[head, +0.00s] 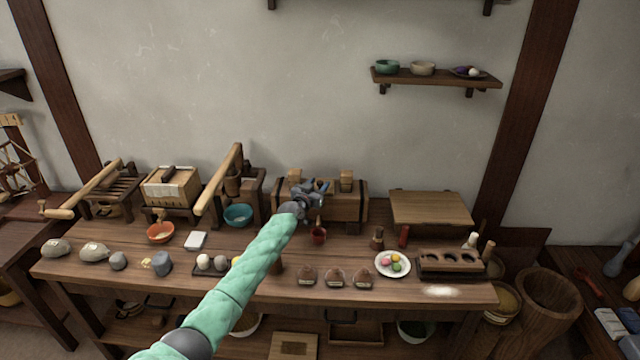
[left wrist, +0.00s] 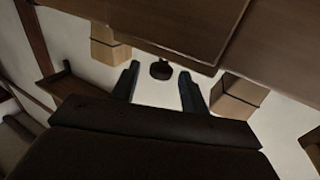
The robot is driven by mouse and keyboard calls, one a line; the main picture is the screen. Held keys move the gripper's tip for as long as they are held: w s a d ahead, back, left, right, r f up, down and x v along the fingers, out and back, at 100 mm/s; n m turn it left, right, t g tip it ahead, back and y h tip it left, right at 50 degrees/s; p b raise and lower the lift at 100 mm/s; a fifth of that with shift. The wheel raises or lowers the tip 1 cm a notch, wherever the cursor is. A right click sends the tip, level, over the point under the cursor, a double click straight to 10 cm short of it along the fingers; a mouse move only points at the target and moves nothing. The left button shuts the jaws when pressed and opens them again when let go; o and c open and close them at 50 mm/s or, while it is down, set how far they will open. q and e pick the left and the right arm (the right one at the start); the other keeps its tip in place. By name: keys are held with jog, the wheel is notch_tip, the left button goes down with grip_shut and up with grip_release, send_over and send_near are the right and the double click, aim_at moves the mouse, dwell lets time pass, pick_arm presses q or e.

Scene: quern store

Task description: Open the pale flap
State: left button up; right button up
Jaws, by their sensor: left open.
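My left gripper (head: 312,188) is open at the wooden chest (head: 348,207) at the back middle of the bench, in front of its upper part. Two pale blocks stand on the chest, a left one (head: 294,175) and a right one (head: 346,178). In the left wrist view my open fingers (left wrist: 160,88) have a dark round knob (left wrist: 160,70) between them, apart from both, at the edge of brown wood (left wrist: 190,25). A pale wooden board (head: 430,207) lies at the back right. I cannot tell which surface is the pale flap; my gripper hides part of the chest.
A teal bowl (head: 238,215) and a wooden lever press (head: 222,180) are to the left. A plate of coloured balls (head: 393,264) is at the front right. A shelf (head: 436,79) hangs above on the wall.

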pick_arm(q)
jog(key=shift+x, duration=0.95)
jog(key=shift+c, duration=0.5)
grip_shut()
